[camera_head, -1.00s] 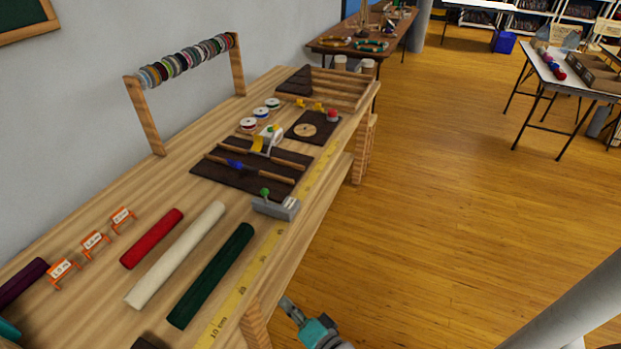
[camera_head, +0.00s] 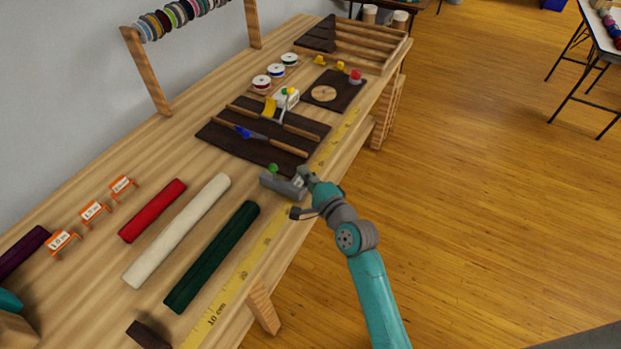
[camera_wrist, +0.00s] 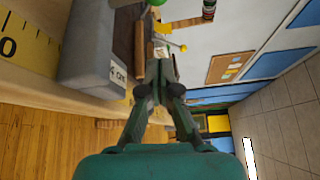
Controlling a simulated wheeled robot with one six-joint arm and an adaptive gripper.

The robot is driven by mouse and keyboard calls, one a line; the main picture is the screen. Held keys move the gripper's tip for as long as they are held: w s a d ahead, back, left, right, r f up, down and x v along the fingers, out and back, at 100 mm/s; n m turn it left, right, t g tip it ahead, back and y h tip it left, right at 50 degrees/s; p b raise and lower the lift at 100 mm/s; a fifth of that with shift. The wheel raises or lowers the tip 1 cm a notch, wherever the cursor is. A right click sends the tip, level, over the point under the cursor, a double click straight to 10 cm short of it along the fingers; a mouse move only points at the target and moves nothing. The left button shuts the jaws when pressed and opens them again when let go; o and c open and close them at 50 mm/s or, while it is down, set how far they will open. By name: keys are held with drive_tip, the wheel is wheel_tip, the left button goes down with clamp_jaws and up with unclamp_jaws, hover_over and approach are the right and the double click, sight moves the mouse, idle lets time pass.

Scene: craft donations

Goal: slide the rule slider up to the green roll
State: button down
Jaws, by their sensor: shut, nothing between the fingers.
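The rule slider (camera_head: 280,186) is a grey block with a green knob, on the yellow rule (camera_head: 262,245) along the table's front edge. The green roll (camera_head: 212,258) lies nearer in the head view, beside the rule, with bare table between its far end and the slider. My gripper (camera_head: 307,176) is shut and empty at the slider's right end, on its far side. In the wrist view the slider (camera_wrist: 88,45) is just left of my shut fingers (camera_wrist: 157,80). I cannot tell whether they touch it.
A white roll (camera_head: 178,232) and a red roll (camera_head: 152,211) lie left of the green roll. A dark mat (camera_head: 225,134) with tools lies beyond the slider. A dark block (camera_head: 148,336) sits near the rule's near end. Open floor lies right of the table.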

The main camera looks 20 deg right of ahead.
drive_tip(key=w, duration=0.5)
drive_tip(key=shift+w+a+f, duration=0.1)
drive_tip(key=shift+w+a, duration=0.3)
drive_tip(key=shift+s+a, duration=0.35)
drive_tip(key=shift+a, duration=0.2)
drive_tip(key=shift+s+a, duration=0.35)
drive_tip(key=shift+a, duration=0.2)
drive_tip(key=shift+s+a+r, duration=0.15)
drive_tip(key=shift+a, duration=0.2)
drive_tip(key=shift+s+a+r, duration=0.15)
drive_tip(key=shift+a, duration=0.2)
